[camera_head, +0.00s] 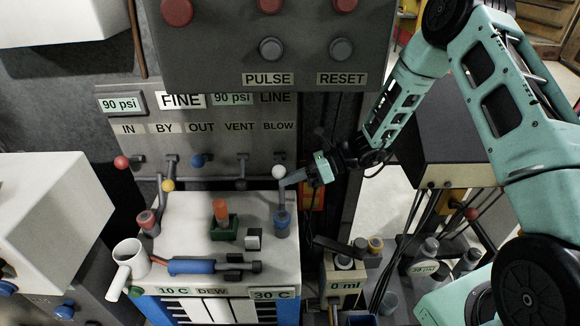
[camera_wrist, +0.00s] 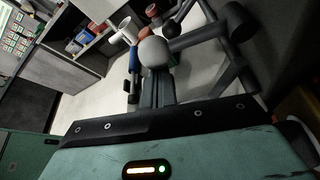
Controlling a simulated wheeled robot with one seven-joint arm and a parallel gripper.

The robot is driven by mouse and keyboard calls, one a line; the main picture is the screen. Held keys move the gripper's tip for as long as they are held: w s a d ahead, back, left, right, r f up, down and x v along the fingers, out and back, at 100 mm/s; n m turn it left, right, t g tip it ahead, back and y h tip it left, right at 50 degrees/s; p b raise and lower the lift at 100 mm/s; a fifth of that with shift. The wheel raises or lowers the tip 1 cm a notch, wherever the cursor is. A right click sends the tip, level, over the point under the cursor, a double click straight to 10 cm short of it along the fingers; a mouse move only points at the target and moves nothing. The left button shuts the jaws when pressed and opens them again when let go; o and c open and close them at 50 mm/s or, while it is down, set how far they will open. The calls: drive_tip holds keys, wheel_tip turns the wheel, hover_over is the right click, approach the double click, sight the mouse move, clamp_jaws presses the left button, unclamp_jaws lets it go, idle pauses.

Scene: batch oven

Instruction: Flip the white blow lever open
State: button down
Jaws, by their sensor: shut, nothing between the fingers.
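The white blow lever shows its white ball knob (camera_head: 279,172) below the BLOW label on the grey panel. In the wrist view the white knob (camera_wrist: 154,52) lies straight beyond my fingertips, with grey pipework beside it. My gripper (camera_head: 286,184) comes in from the right, and its fingers point left, just below and beside the knob. The fingers are together with nothing between them; they also show in the wrist view (camera_wrist: 156,88). I cannot tell whether they touch the knob. The lever's stem is mostly hidden.
Red (camera_head: 121,162), yellow (camera_head: 168,185) and blue (camera_head: 198,160) knobs sit left along the same panel. Below is a white-topped unit (camera_head: 180,215) with a blue-handled tool (camera_head: 195,267) and a white mug (camera_head: 128,262). The PULSE/RESET box (camera_head: 220,50) overhangs above.

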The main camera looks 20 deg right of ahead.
sight(284, 170)
wheel_tip(284, 170, up, 3)
drive_tip(key=m+g+p, duration=0.1)
drive_tip(key=m+p, duration=0.1)
drive_tip(key=p, duration=0.1)
drive_tip(key=shift+w+f+y, duration=0.1)
drive_tip(key=shift+f+y, duration=0.05)
drive_tip(key=shift+y, duration=0.25)
drive_tip(key=shift+r+p, duration=0.2)
drive_tip(key=shift+p, duration=0.35)
drive_tip(key=shift+w+d+r, duration=0.1)
drive_tip(key=shift+r, duration=0.05)
drive_tip(key=shift+p, duration=0.3)
